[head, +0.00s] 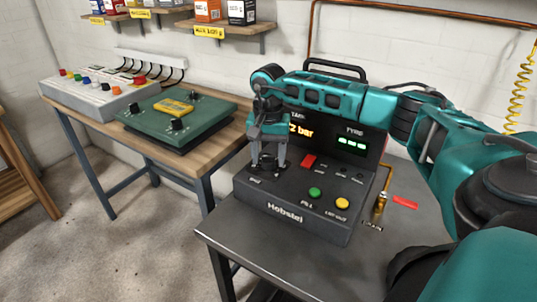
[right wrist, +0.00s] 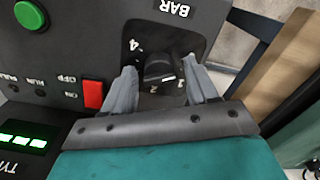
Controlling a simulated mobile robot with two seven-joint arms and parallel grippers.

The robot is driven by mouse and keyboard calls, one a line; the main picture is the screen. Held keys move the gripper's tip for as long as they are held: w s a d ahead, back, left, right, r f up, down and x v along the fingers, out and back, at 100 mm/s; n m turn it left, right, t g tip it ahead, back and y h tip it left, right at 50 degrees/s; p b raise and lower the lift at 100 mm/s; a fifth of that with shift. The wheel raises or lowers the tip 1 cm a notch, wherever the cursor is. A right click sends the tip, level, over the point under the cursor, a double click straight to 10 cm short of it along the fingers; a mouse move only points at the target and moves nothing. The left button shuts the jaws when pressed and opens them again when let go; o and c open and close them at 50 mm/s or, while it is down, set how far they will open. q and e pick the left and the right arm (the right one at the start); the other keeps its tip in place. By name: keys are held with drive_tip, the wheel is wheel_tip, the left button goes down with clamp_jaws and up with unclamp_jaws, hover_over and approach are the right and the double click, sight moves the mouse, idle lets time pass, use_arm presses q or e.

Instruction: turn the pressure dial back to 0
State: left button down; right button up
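The pressure dial (right wrist: 160,70) is a dark round knob on a black panel marked BAR in the right wrist view. A small light mark shows on it, and the digits 4 and 1 are readable around it. My right gripper (right wrist: 161,82) is open with one finger on each side of the dial, with a visible gap on both sides. In the head view, my right gripper (head: 267,166) points down onto the left part of the black Hobstel console (head: 290,228) and hides the dial. The console's display (head: 302,129) shows "2 bar" in orange, partly covered by my arm. My left gripper is out of view.
The console also carries a red switch (head: 309,161), a green button (head: 315,193) and a yellow button (head: 342,203). A brass fitting (head: 380,203) stands right of it. A wooden bench (head: 210,140) with a green device (head: 176,117) stands to the left.

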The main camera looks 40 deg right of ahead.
sight(268, 156)
wheel_tip(268, 156, up, 13)
drive_tip(key=shift+f+p, duration=0.1)
drive_tip(key=shift+p, duration=0.3)
idle(0.8)
